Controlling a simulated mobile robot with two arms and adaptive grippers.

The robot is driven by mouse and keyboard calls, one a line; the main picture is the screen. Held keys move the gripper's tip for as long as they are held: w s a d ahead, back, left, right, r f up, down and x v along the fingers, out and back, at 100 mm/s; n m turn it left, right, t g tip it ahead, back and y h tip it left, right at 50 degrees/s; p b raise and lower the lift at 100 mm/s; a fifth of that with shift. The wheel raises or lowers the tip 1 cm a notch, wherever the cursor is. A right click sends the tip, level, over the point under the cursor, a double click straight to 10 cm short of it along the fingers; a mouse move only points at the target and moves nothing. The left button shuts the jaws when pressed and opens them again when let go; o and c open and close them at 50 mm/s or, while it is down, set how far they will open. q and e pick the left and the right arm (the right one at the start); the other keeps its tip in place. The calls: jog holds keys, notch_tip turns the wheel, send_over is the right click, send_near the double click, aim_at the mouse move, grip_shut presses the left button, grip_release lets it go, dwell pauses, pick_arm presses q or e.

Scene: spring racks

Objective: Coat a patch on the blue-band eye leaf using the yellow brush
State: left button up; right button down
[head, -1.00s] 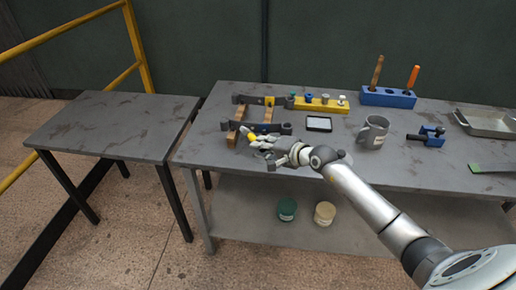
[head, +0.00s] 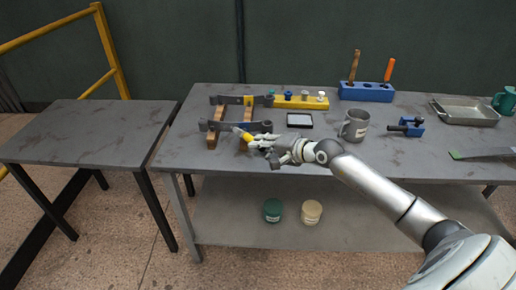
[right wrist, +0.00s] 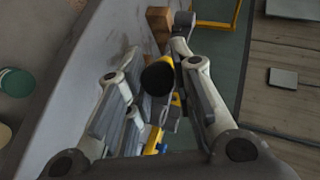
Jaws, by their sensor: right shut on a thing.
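My right gripper (head: 258,140) is shut on the yellow brush (head: 243,134) at the near leaf. In the right wrist view a dark round end with yellow, apparently the brush (right wrist: 160,77), sits between the fingers (right wrist: 165,100). Two dark eye leaves lie across wooden blocks. The far leaf (head: 228,99) carries a yellow band. The near leaf (head: 220,125) is partly covered by the brush and gripper. My left gripper is not in view.
A yellow rack (head: 300,102) with several coloured tops and a dark-rimmed pad (head: 299,120) stand behind the gripper. A grey mug (head: 354,126), blue clamp (head: 407,126) and metal tray (head: 466,112) are to the right. The left table (head: 85,130) is bare.

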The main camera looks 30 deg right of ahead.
jog(key=shift+d, duration=0.1)
jog(key=shift+w+r, duration=0.1)
jog(key=shift+w+a, duration=0.35)
jog(key=shift+a, duration=0.3)
jog(key=w+a, duration=0.1)
jog(key=a, duration=0.1)
jog(key=w+a, duration=0.2)
jog(key=shift+w+a, duration=0.2)
jog(key=shift+a, duration=0.2)
